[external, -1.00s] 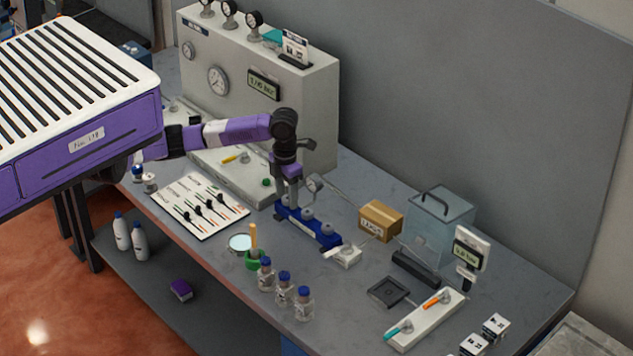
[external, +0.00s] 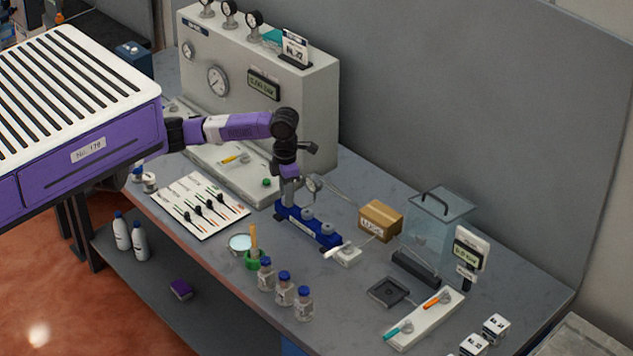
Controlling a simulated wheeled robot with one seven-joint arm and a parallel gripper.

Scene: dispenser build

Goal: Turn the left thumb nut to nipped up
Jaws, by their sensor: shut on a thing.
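The blue fixture block (external: 306,229) sits on the bench with grey round thumb nuts along its top. The middle nut (external: 307,213) and the right nut (external: 326,228) are in plain view. My gripper (external: 289,201) points straight down at the left end of the block, shut on the left thumb nut. The left nut is mostly hidden by my fingers, so its turn angle cannot be seen. A small round gauge (external: 313,183) stands just behind the block, close to my gripper.
A large grey gauge panel (external: 310,110) stands behind my arm. A tool board (external: 199,205) lies to the left. A cardboard box (external: 381,221) is to the right.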

